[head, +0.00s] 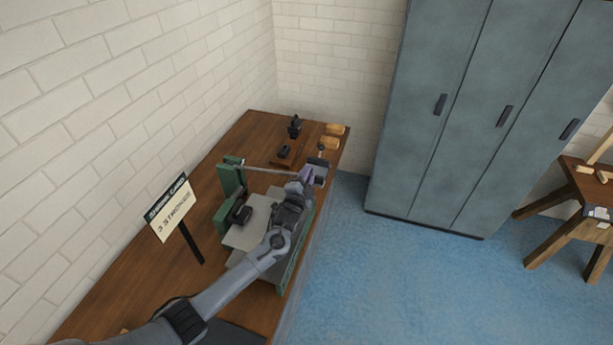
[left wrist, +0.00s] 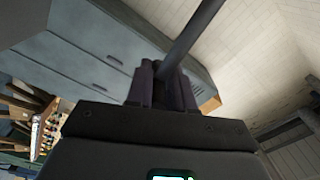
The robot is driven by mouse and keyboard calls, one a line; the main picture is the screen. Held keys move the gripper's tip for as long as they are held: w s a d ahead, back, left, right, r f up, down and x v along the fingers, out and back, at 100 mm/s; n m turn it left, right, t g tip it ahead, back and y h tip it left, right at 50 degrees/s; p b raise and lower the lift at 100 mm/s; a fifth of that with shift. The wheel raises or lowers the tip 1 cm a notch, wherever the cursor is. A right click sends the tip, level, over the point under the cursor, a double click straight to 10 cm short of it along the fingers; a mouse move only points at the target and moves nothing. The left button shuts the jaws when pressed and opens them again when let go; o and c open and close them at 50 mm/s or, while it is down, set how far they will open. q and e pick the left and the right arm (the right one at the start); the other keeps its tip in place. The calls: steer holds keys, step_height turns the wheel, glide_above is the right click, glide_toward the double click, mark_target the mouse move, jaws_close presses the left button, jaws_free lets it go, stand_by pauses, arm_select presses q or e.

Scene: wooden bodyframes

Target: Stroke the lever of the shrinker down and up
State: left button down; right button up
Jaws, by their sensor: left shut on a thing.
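The green shrinker (head: 229,209) stands on the wooden bench, with a pale plate (head: 250,228) at its base. Its lever, a thin grey rod (head: 268,171), runs from the top of the green post to the right, close to level. My left gripper (head: 306,175) is shut on the lever near its far end. In the left wrist view the lever (left wrist: 194,33) runs up from between the dark fingers (left wrist: 163,88). My left arm hides part of the shrinker's base. My right gripper is in neither view.
Small dark tools (head: 294,128) and wooden blocks (head: 335,129) lie at the bench's far end. Blue-grey lockers (head: 450,120) stand at the back.

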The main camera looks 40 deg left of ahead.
arm_select(q)
steer(key=c, duration=1.1)
jaws_free()
steer(key=shift+d+f, duration=0.1)
steer(key=shift+f, duration=0.65)
steer(key=shift+r, duration=0.1)
steer(key=shift+r, duration=0.15)
steer(key=shift+s, duration=0.1)
steer(key=p+v, duration=0.1)
steer(key=v, duration=0.9)
steer(key=shift+s, duration=0.25)
steer(key=shift+r, duration=0.15)
